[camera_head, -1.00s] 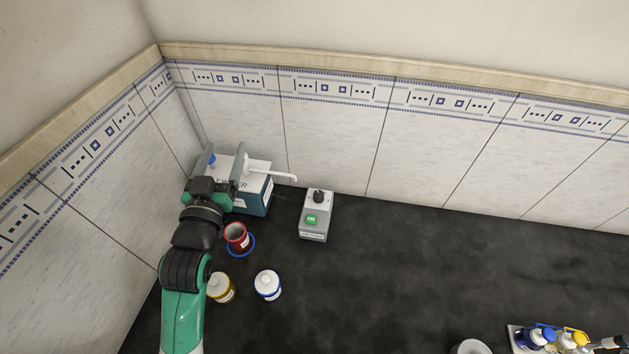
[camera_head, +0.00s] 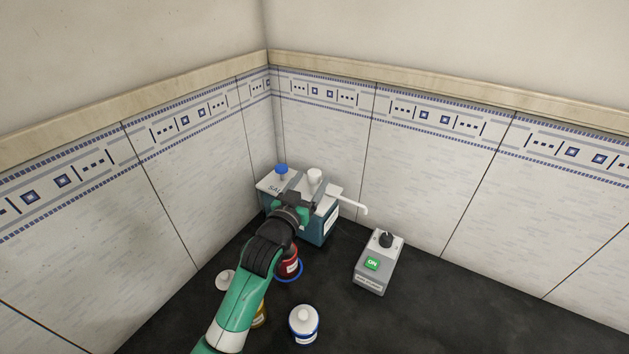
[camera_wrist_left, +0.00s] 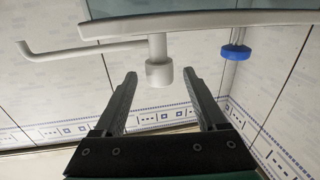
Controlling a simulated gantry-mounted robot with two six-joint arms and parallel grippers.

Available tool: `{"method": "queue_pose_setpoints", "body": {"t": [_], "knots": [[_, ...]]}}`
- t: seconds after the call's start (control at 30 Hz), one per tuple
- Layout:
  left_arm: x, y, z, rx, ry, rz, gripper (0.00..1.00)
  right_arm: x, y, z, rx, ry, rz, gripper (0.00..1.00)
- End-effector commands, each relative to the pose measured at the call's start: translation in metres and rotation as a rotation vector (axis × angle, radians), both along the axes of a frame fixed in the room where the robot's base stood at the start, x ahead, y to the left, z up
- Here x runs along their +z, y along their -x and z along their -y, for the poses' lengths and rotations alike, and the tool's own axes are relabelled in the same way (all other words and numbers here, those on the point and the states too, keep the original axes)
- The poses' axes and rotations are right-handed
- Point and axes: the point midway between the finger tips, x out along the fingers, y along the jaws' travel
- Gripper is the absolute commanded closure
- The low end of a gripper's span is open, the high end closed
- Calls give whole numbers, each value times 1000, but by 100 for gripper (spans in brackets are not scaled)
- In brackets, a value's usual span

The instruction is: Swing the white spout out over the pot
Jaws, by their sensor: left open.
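A white spout (camera_head: 350,207) sticks out to the right from the white top of a teal box (camera_head: 318,234). Its upright white knob (camera_head: 314,176) stands on the top. The spout (camera_wrist_left: 85,47) and knob (camera_wrist_left: 157,72) also show in the left wrist view. My left gripper (camera_head: 305,185) is open over the box. In its wrist view the knob lies between the two fingertips, with clear gaps on both sides. A red pot (camera_head: 291,266) stands in front of the box, in a blue ring (camera_head: 298,276), partly hidden by my left arm. My right gripper is out of view.
A grey switch box with a green ON label (camera_head: 372,264) stands right of the spout. A white-capped bottle (camera_head: 304,321) is in front; a yellow one (camera_head: 260,317) is mostly behind my arm. A blue cap (camera_head: 281,169) sits on the box's back left. Tiled walls close the corner.

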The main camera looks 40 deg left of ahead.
Motion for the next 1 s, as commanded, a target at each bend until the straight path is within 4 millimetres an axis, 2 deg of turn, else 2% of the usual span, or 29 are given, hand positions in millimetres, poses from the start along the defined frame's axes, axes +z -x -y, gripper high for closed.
{"method": "queue_pose_setpoints", "body": {"t": [0.1,0.2,0.53,0.93,1.0], "knots": [[-2,-17,-6,0,0,0,26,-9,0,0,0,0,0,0],[-1,-24,-9,0,0,0,26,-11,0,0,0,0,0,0],[0,-28,-10,0,1,0,28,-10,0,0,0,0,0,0],[0,-27,-10,-1,1,0,100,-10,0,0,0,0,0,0],[0,-27,-10,-1,1,0,100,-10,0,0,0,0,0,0]]}}
